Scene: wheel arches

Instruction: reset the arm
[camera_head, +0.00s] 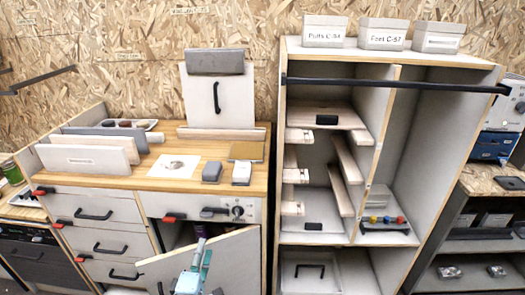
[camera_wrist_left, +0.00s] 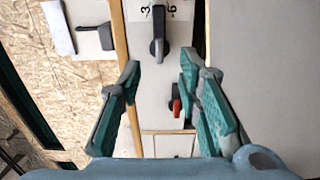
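My left gripper (camera_head: 202,252) is low in the middle of the head view, in front of the cabinet's open door. In the left wrist view its two teal fingers (camera_wrist_left: 168,80) are spread apart with nothing held between them. A dark-handled knob (camera_wrist_left: 158,40) with the numbers 3 and 6 beside it lies beyond the fingertips. A small red latch (camera_wrist_left: 177,106) appears between the fingers, apparently behind them. My right gripper shows in neither view.
The open door (camera_head: 225,262) tilts out from the workbench (camera_head: 130,180) close to the left gripper. The knob panel (camera_head: 190,207) is above it. Drawers with black handles (camera_head: 95,213) stand at the left. A tall shelf unit (camera_head: 270,150) stands at the right.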

